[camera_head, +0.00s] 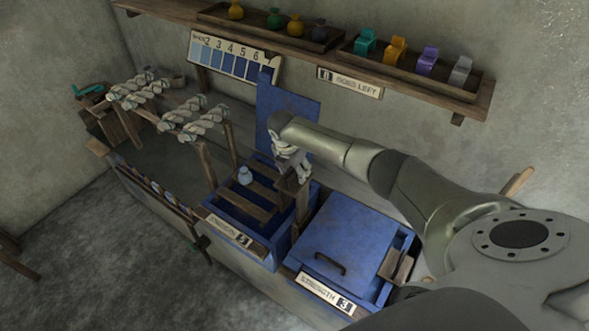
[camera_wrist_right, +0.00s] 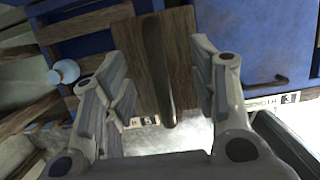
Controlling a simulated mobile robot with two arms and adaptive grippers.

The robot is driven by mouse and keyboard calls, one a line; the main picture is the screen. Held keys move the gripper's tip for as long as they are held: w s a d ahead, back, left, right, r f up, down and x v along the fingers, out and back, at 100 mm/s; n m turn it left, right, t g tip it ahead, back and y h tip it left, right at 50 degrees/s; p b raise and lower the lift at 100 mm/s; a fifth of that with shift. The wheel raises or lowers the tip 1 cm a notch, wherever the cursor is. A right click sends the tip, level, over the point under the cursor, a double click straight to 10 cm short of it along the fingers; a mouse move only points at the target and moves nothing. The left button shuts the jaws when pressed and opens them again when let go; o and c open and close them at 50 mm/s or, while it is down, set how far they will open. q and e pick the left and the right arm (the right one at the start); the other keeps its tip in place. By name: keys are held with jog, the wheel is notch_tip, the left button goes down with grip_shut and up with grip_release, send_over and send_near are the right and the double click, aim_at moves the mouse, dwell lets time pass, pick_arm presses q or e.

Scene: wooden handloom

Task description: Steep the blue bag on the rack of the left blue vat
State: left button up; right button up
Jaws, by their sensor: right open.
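The left blue vat (camera_head: 232,221) stands open, its blue lid panel (camera_head: 290,108) upright behind it. A pale blue bag (camera_head: 245,176) sits on the wooden slatted rack (camera_head: 262,190) in this vat; the bag also shows at the left of the right wrist view (camera_wrist_right: 63,72). My right gripper (camera_head: 298,174) is right of the bag, apart from it, by the vat's right side. Its fingers (camera_wrist_right: 160,82) are open on either side of a dark upright handle (camera_wrist_right: 156,70) in front of a wooden board (camera_wrist_right: 178,50). Contact with the handle cannot be told. My left gripper is out of view.
The right blue vat has its lid (camera_head: 345,245) closed, with a dark handle. Twisted yarn skeins (camera_head: 196,118) hang over wooden bars at the left. My right arm crosses from the right.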

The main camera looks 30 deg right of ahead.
jog(key=o, duration=0.7)
jog(key=shift+c, duration=0.2)
jog(key=shift+w+d+v, duration=0.1)
jog(key=shift+d+v, duration=0.15)
jog(key=shift+v, duration=0.85)
jog(key=shift+w+d+v, duration=0.1)
jog(key=shift+d+v, duration=0.15)
jog(key=shift+v, duration=0.9)
jog(key=shift+w+d+v, duration=0.1)
jog(key=shift+d+v, duration=0.15)
jog(key=shift+v, duration=0.85)
jog(key=shift+r, duration=0.2)
